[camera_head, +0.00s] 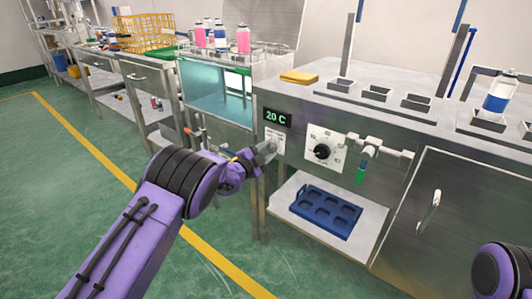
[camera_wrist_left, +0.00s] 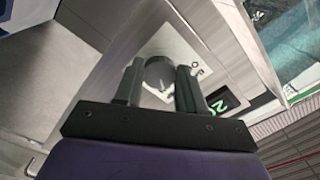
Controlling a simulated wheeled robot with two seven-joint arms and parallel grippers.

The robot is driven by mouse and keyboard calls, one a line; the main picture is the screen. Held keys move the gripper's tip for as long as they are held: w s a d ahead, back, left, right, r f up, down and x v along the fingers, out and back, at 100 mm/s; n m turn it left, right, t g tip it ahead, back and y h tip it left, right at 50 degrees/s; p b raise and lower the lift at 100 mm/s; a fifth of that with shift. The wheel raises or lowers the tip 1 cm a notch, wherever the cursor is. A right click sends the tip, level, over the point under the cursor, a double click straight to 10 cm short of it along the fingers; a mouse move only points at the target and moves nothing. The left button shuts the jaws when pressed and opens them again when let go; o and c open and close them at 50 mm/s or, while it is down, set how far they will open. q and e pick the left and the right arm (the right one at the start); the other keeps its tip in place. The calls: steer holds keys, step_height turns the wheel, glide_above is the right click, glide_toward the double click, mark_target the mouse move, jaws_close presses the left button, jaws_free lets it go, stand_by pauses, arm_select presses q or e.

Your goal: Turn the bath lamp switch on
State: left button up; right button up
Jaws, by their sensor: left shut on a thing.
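The bath lamp switch is a round grey knob (camera_wrist_left: 158,72) on a pale plate with partly legible lettering in the left wrist view. My left gripper (camera_wrist_left: 161,88) has one finger on each side of the knob and is shut on it. In the head view, my left gripper (camera_head: 265,153) is at the front panel, in front of the pale switch plate (camera_head: 275,136) just below the "20 C" display (camera_head: 278,118); it hides the knob there. The glass-fronted bath (camera_head: 215,92) to the left looks pale blue-green inside. The knob's exact angle is unclear.
A black dial (camera_head: 322,151) on a white plate and a pipe valve (camera_head: 370,152) stick out to the right. A blue tray (camera_head: 325,212) lies on the shelf below. My right arm shows at the lower right, its gripper outside the frame. The green floor is clear.

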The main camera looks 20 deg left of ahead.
arm_select(q)
steer(key=o, duration=1.1)
steer(key=shift+c, duration=0.2)
steer(key=p+v, duration=0.1)
steer(key=v, duration=0.9)
steer(key=shift+s, duration=0.25)
steer(key=shift+a, duration=0.15)
